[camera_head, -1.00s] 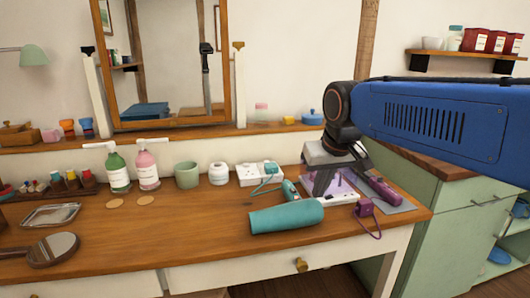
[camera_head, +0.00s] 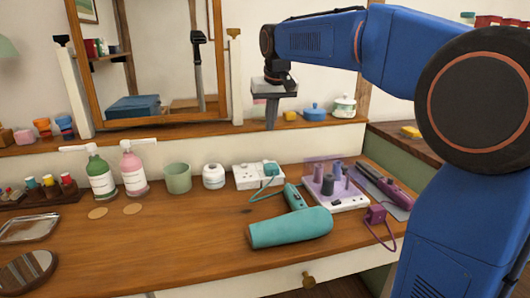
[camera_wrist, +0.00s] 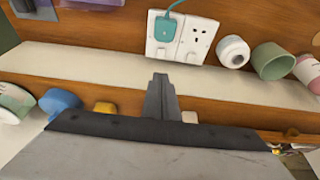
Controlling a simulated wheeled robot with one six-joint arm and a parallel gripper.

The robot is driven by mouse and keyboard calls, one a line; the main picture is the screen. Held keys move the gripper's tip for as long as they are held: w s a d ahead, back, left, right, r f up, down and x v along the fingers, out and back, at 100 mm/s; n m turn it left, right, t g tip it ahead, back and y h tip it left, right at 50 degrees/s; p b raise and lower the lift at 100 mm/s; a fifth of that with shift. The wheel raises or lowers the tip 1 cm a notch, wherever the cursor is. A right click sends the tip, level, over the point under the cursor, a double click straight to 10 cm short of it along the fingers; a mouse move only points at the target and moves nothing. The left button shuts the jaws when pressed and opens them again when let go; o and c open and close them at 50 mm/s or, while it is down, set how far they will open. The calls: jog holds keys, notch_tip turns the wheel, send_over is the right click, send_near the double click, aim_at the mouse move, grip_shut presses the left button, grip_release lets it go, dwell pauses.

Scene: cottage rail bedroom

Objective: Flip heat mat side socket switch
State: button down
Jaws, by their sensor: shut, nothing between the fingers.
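A white double socket (camera_head: 258,175) is at the back of the dressing table. A teal plug (camera_head: 271,169) fills its right half; the left half is empty. In the wrist view the socket (camera_wrist: 197,40) appears turned round, with the teal plug (camera_wrist: 182,22) on the left. Small switches show on its face, but their positions are too small to tell. My gripper (camera_head: 271,125) is shut and empty, pointing down above and behind the socket, in front of the mirror shelf. Its shut fingertips (camera_wrist: 160,82) are apart from the socket. A grey mat (camera_head: 396,207) lies under a purple styling iron (camera_head: 385,185).
A teal hair dryer (camera_head: 290,227) lies in front of the socket. A roller set (camera_head: 345,202) and purple plug (camera_head: 376,214) are to its right. A white jar (camera_head: 213,176) and green cup (camera_head: 178,178) stand left.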

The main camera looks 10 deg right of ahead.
aim_at(265, 160)
jog(key=shift+w+a, duration=0.1)
jog(key=shift+w, duration=0.25)
jog(key=x, duration=0.9)
jog(key=s+x, duration=0.1)
jog(key=x, duration=0.3)
jog(key=shift+w+f, duration=0.2)
jog(key=shift+f, duration=0.35)
